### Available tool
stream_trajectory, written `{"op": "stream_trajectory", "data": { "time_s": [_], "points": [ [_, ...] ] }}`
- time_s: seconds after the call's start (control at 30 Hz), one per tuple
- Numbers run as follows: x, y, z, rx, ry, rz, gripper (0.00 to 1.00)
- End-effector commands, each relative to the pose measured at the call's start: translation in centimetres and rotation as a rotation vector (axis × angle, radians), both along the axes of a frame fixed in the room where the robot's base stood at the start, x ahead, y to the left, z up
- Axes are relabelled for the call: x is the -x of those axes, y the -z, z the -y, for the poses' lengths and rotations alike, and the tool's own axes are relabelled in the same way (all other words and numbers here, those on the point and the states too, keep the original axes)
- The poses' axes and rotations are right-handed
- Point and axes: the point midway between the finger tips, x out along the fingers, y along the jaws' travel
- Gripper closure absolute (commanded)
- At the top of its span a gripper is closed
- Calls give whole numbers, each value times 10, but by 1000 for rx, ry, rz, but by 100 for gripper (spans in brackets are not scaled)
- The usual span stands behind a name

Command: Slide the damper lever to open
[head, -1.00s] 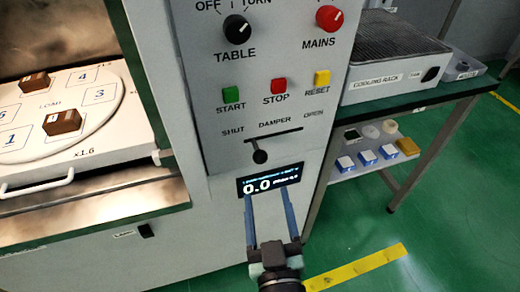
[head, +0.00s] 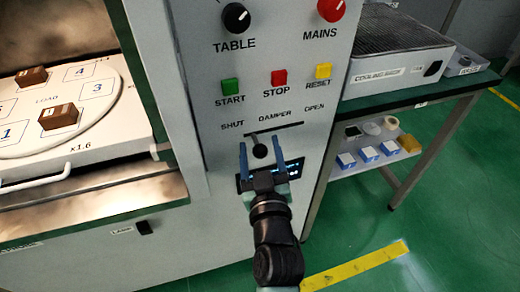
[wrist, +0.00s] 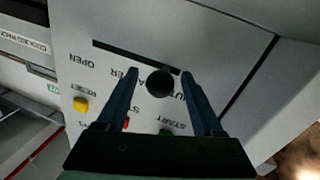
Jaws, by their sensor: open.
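The damper lever is a black round knob (head: 260,151) on a short stem below a dark horizontal slot (head: 274,128) in the grey panel. It sits at the slot's left end, on the SHUT side; OPEN is marked at the right. My gripper (head: 261,150) is open, with its two blue fingers on either side of the knob. In the wrist view the knob (wrist: 159,83) shows between the fingertips of my gripper (wrist: 159,78), with a gap on each side. That view is upside down, so the slot (wrist: 135,57) runs towards OPEN at left. Nothing is held.
Green START (head: 230,86), red STOP (head: 278,77) and yellow RESET (head: 323,71) buttons sit above the slot. The display (head: 242,183) below is mostly covered by my gripper. The open chamber's tray (head: 100,145) is at left, a green-topped bench (head: 430,95) at right.

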Motion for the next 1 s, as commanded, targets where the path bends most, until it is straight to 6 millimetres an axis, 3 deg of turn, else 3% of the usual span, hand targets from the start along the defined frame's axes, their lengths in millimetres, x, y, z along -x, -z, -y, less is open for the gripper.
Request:
{"op": "stream_trajectory", "data": {
  "time_s": [0.17,0.2,0.57,1.0],
  "points": [
    [0,0,0,0,0,0,31],
    [0,0,0,0,0,0,35],
    [0,0,0,1,0,0,100],
    [0,0,0,1,0,0,100]
  ]
}}
